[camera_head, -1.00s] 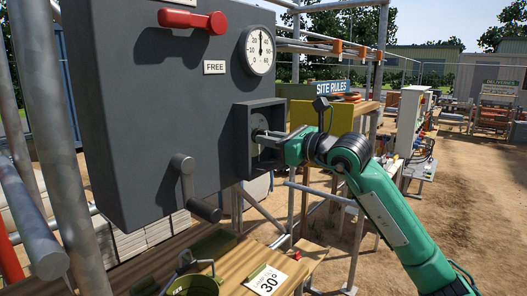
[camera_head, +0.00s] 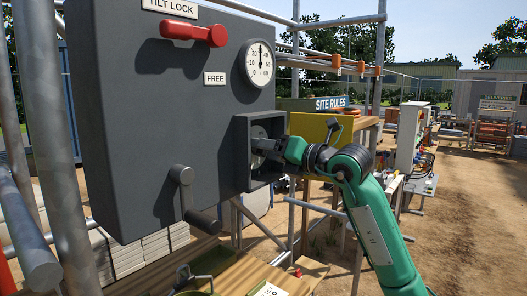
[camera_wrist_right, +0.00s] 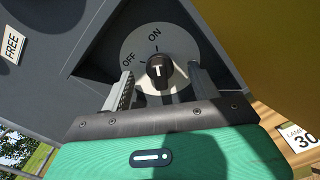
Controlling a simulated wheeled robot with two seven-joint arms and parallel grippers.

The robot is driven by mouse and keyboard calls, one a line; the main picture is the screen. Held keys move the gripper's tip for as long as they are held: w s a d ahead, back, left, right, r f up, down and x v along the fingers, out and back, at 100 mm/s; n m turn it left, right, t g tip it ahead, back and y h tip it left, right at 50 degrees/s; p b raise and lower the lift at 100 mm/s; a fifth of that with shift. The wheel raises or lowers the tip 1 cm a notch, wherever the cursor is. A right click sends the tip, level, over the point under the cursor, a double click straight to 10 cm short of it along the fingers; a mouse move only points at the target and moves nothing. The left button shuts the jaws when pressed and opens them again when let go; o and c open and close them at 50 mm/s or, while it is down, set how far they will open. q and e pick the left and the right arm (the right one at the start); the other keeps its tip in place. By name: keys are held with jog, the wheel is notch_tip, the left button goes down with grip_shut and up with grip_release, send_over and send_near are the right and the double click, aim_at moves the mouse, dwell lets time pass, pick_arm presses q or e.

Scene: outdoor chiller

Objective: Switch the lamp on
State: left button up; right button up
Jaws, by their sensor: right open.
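A black rotary knob (camera_wrist_right: 160,70) sits on a round grey dial (camera_wrist_right: 137,46) marked OFF and ON in the right wrist view. The dial is inside a square recess (camera_head: 240,145) on the right side of a dark grey box (camera_head: 130,110). My right gripper (camera_wrist_right: 160,76) is open, with one finger on each side of the knob and visible gaps between. In the head view my right gripper (camera_head: 260,149) reaches into the recess and partly hides the dial. The knob's exact pointing is hard to tell. No lamp is identifiable, and my left gripper is not visible.
The box also carries a red lever (camera_head: 193,33) under a TILT LOCK label, a gauge (camera_head: 259,62) and a grey crank (camera_head: 190,195). A wooden bench (camera_head: 230,277) with a LAMP card (camera_wrist_right: 302,137) lies below. The recess walls surround the gripper closely.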

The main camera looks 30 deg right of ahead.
jog(key=b+v, duration=0.3)
jog(key=v, duration=0.4)
dwell(0.4)
jog(key=shift+s+b, duration=0.1)
jog(key=shift+b, duration=0.2)
